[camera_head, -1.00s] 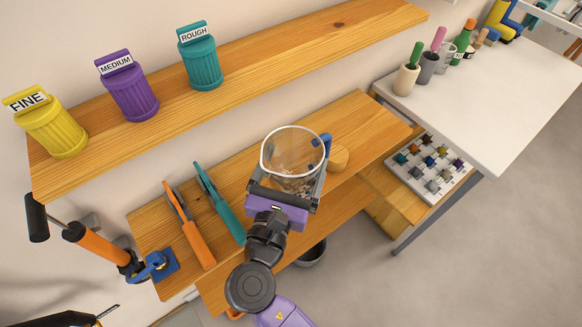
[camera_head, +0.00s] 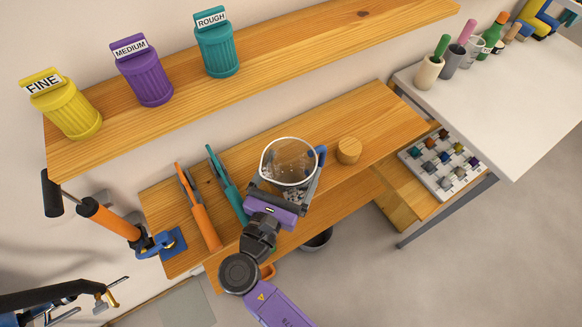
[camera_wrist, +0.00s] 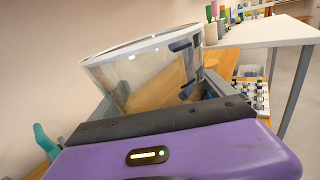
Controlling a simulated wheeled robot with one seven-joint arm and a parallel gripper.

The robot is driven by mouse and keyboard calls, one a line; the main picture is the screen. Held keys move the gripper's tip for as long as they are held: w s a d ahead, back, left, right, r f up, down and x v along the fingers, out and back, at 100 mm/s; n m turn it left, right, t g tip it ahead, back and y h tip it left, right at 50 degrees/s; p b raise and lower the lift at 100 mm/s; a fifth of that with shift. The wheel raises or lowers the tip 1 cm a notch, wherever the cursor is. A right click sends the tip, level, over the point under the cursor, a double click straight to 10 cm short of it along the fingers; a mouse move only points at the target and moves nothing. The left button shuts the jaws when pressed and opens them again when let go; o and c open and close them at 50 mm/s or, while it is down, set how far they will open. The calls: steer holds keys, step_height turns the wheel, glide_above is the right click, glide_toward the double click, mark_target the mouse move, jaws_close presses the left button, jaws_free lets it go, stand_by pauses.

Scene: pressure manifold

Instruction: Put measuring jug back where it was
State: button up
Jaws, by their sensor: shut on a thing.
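The measuring jug (camera_head: 289,160) is clear with a white rim and a blue handle at its right. It is over the lower wooden shelf (camera_head: 370,115), and I cannot tell whether its base touches the wood. My gripper (camera_head: 283,193) is shut on the jug, with its jaws around the jug's lower part. In the wrist view the jug (camera_wrist: 145,75) stands tilted just beyond the purple gripper body, and its lower part is hidden by the gripper.
A round wooden block (camera_head: 349,150) stands right of the jug. Teal pliers (camera_head: 228,185) and orange pliers (camera_head: 199,208) lie to its left. Yellow, purple and teal bins (camera_head: 217,45) stand on the upper shelf. A white table (camera_head: 500,95) with bottles is at the right.

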mark_target(279, 194)
steer(key=shift+f, duration=0.15)
steer(key=o, duration=1.8)
steer(key=shift+s+a, duration=0.1)
steer(key=shift+s, duration=0.15)
steer(key=b+v, duration=0.1)
steer(key=v, duration=1)
steer(key=shift+s+b, duration=0.3)
steer(key=shift+b, duration=0.1)
steer(key=shift+a, duration=0.1)
